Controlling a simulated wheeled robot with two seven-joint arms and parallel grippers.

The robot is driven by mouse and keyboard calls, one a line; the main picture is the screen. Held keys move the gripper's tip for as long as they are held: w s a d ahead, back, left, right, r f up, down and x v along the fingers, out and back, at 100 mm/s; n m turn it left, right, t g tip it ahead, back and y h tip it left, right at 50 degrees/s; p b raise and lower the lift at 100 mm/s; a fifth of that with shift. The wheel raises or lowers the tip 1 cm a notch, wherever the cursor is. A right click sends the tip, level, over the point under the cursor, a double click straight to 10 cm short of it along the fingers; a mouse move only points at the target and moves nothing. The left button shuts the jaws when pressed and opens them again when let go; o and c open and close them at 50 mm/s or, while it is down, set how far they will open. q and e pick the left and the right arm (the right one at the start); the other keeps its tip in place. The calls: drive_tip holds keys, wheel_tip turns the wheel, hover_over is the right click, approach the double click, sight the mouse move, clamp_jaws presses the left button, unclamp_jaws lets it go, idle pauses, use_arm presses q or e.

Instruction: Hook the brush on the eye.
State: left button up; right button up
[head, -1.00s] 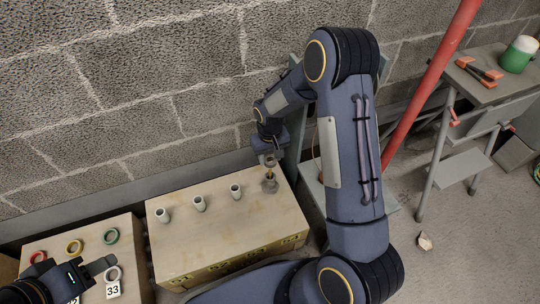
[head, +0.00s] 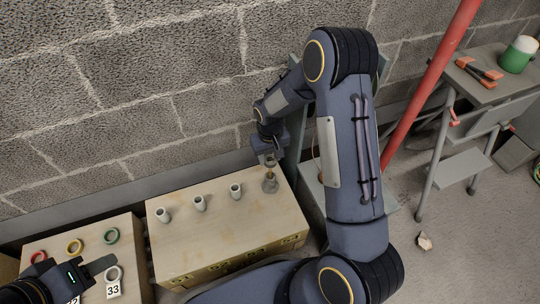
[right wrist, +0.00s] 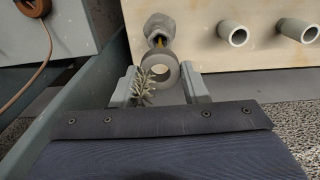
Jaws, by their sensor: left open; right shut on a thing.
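My right gripper (right wrist: 161,88) has its fingers on either side of a grey ring (right wrist: 175,77) and is shut on it. The grey bristled brush (right wrist: 143,88) shows at the ring's lower left, beside the left finger; whether they are joined is unclear. A yellowish metal piece, likely the eye (right wrist: 158,41), stands in a grey fitting (right wrist: 160,25) just beyond the ring. I cannot tell whether ring and eye are linked. In the head view the fitting (head: 270,186) sits on the wooden box, below my right gripper (head: 268,161). My left gripper (head: 104,269) is open at lower left.
Several pale pipe stubs, one here (head: 199,203), stand on the wooden box (head: 220,235). A lower box (head: 60,238) at left bears red, yellow, green and white rings. A red pole (head: 430,87) and a small bench (head: 490,92) stand at right.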

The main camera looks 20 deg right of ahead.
sight(270, 170)
drive_tip(key=shift+f+b, duration=2.85)
drive_tip(key=shift+f, duration=1.2)
drive_tip(key=o, duration=1.5)
drive_tip(key=shift+r, duration=0.1)
wheel_tip(270, 170, up, 10)
drive_tip(key=p, duration=0.8)
